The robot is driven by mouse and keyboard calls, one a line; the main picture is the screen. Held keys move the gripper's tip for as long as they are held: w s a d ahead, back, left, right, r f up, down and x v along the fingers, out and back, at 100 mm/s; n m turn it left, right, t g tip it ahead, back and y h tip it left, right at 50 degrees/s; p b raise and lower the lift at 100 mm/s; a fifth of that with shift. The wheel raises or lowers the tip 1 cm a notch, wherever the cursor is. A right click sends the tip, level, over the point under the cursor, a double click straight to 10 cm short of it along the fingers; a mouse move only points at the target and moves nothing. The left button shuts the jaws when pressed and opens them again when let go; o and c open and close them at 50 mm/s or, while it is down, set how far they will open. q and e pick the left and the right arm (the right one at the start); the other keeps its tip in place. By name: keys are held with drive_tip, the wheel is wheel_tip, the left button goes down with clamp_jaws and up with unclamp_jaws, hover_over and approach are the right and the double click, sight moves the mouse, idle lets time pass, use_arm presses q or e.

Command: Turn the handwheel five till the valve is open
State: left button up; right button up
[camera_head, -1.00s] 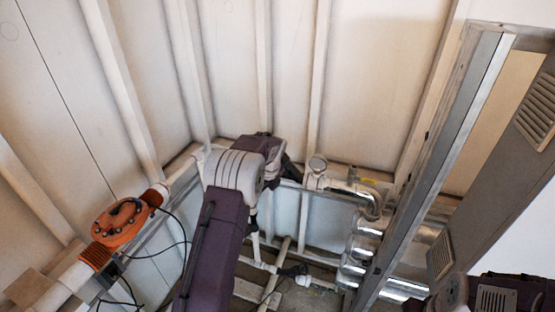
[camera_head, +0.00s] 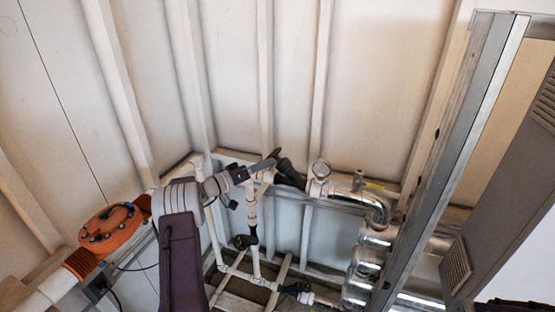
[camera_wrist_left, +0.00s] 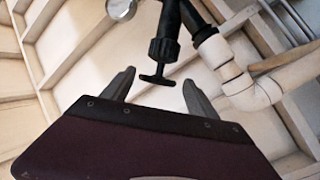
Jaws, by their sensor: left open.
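A black valve with a T-shaped handle (camera_wrist_left: 157,80) shows in the left wrist view, joined to white pipework. No number is readable, so I cannot tell whether it is handwheel five. My left gripper (camera_wrist_left: 159,76) is open, with one finger on each side of the handle in that view; I see no contact, and the depth gap is unclear. In the head view my left gripper (camera_head: 270,160) is beside a black valve (camera_head: 290,173) at the pipe below the wall, partly covering it. My right gripper is not in view.
Other black valves (camera_head: 244,241) (camera_head: 297,288) sit on the white pipes below. An orange fitting (camera_head: 113,229) is at left. A grey metal post (camera_head: 450,160) stands right.

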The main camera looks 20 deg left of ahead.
sight(276, 159)
use_arm(q)
drive_tip(key=p+x, duration=0.2)
drive_tip(key=x, duration=0.4)
drive_tip(key=shift+w+d, duration=0.1)
drive_tip(key=shift+w, duration=0.15)
drive_tip(key=shift+w+d, duration=0.15)
drive_tip(key=shift+w, duration=0.15)
drive_tip(key=c, duration=1.2)
drive_tip(key=shift+c, duration=0.2)
